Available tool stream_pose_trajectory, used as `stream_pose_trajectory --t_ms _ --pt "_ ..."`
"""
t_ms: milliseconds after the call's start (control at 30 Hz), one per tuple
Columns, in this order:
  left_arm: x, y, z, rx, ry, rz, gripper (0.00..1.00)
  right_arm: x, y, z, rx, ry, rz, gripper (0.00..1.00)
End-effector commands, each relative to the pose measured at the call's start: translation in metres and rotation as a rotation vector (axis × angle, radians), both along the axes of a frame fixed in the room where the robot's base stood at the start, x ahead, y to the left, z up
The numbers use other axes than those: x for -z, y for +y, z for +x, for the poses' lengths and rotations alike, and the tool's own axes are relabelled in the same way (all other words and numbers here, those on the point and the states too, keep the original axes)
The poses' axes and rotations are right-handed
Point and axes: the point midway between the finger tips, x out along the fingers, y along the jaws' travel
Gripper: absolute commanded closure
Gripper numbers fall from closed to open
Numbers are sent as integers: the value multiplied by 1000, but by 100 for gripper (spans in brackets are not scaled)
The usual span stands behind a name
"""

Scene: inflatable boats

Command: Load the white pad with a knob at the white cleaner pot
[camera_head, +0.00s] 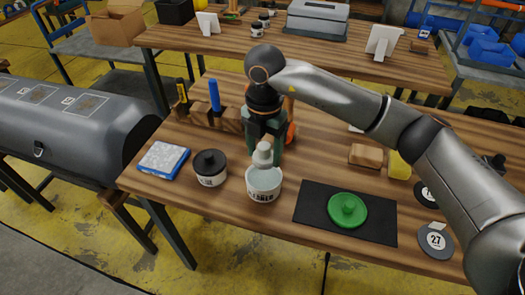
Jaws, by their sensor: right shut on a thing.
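The white cleaner pot (264,190) stands upright near the front edge of the wooden table, with dark lettering on its side. My right gripper (263,148) points down over the pot from behind, shut on the white pad with a knob (263,157). The pad is at the pot's mouth and overlaps its far rim in the head view. I cannot tell whether its underside touches the inside of the pot. My left gripper is not in view.
A wooden holder (230,122) is behind. A grey tube (75,120) is beyond the left edge.

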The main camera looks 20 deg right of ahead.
Motion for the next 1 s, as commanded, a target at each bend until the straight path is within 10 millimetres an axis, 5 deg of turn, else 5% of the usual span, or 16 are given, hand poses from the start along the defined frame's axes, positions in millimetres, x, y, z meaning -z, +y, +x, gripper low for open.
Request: stream_pose_trajectory --t_ms 500,1000 --pt "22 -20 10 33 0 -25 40 52 0 0 0 1 -1 80" --pt "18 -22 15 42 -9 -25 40 55 0 0 0 0 0 80"
